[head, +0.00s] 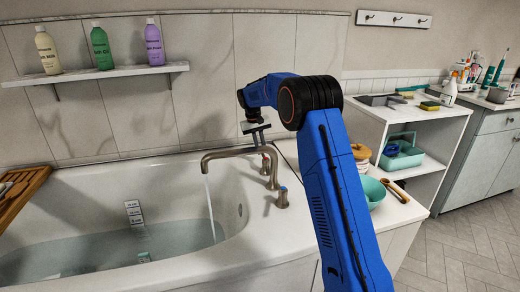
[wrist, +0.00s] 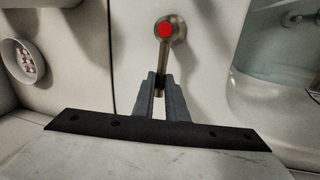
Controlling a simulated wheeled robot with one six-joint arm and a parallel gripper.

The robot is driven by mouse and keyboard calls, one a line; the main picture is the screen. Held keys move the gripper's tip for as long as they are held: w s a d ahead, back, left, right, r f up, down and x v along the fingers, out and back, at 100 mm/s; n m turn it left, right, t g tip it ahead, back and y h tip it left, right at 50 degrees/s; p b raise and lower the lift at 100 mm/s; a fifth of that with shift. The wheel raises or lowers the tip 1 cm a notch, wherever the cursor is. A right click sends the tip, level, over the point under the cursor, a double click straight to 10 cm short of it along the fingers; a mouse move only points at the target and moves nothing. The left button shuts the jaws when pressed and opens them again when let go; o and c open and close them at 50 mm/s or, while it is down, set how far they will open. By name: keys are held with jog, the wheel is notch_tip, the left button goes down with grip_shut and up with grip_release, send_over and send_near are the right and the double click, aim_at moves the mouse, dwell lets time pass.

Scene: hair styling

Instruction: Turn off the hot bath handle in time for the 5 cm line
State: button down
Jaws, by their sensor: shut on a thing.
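The hot bath handle, a metal lever with a red cap (wrist: 166,30), is at the top middle of the wrist view. It also shows small in the head view (head: 266,163), partly behind the tap. My gripper (wrist: 159,82) is shut on the lever's end, its two grey fingers on either side. In the head view my gripper (head: 258,136) points down above the tub's rim. Water runs from the curved spout (head: 225,153) into the bathtub (head: 90,188). A white strip with marks (head: 134,212) stands on the inner wall at the water; its figures are too small to read.
The cold handle with a blue cap (head: 283,197) stands nearer on the rim. A teal bowl (head: 374,192) and a brush sit right of my arm. A shelf (head: 100,74) with three bottles hangs behind the tub. A wooden tray (head: 22,186) lies across the left end.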

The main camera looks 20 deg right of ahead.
jog(key=c, duration=1.8)
grip_release()
jog(key=shift+o, duration=0.2)
jog(key=a+r, duration=0.3)
jog(key=r, duration=1.4)
jog(key=shift+a, duration=0.15)
jog(key=shift+w, duration=0.1)
